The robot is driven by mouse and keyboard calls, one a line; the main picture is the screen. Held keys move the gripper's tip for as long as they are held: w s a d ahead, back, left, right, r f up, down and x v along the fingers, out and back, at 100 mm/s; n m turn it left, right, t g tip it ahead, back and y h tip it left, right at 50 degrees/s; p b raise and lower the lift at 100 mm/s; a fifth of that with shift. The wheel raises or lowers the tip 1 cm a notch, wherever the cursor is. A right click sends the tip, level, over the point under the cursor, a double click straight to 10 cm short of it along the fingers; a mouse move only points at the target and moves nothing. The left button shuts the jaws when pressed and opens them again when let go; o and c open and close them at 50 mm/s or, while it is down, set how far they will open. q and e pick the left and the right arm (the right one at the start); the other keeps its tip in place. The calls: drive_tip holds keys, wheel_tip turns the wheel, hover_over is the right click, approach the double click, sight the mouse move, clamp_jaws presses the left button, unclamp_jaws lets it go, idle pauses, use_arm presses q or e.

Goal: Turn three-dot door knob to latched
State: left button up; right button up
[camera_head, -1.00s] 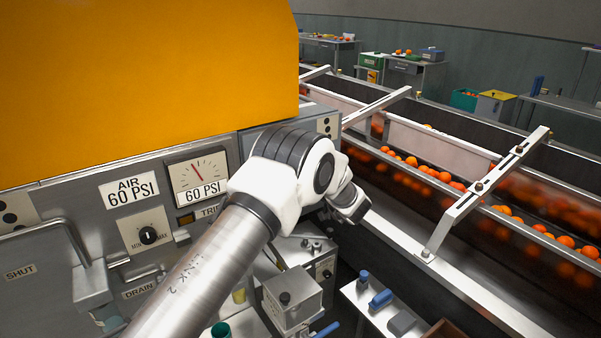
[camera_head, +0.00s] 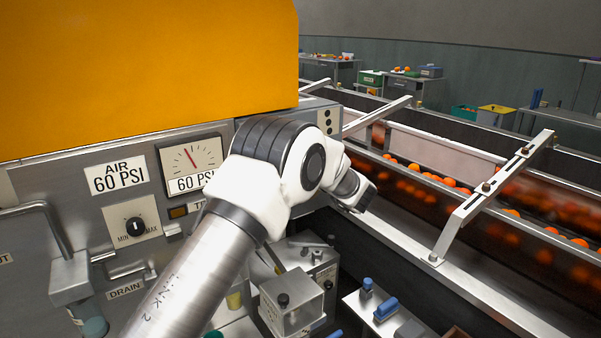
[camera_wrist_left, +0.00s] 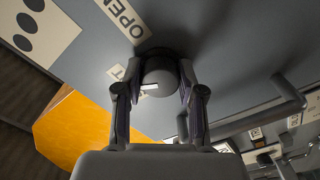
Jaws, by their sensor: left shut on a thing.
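In the left wrist view, a dark round knob (camera_wrist_left: 160,72) with a white pointer mark sits on a grey panel. My left gripper (camera_wrist_left: 159,92) is shut on it, one finger on each side. An OPEN label (camera_wrist_left: 123,18) is beside the knob, and a second label (camera_wrist_left: 117,71) is mostly hidden by a finger. A white plate with three black dots (camera_wrist_left: 34,27) is at the upper left. In the head view the three-dot plate (camera_head: 327,122) shows past my left wrist; the knob and the gripper fingers are hidden there. My right gripper is not in view.
A bar handle (camera_wrist_left: 275,105) stands out from the panel near the gripper. In the head view, a gauge (camera_head: 192,166) and a MIN/MAX dial (camera_head: 134,227) are left of my arm. A conveyor with oranges (camera_head: 455,185) runs on the right, crossed by metal brackets (camera_head: 493,187).

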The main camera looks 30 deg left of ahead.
use_arm(q)
drive_tip(key=n+b, duration=0.3)
drive_tip(key=n, duration=0.1)
drive_tip(key=shift+f+b, duration=0.2)
drive_tip(key=shift+b, duration=0.2)
drive_tip(key=shift+r+n+b, duration=0.2)
drive_tip(key=shift+n+b, duration=0.45)
drive_tip(key=shift+n, duration=0.05)
drive_tip(key=o, duration=1.1)
drive_tip(key=shift+w, duration=0.1)
drive_tip(key=shift+o, duration=0.2)
drive_tip(key=v, duration=1.2)
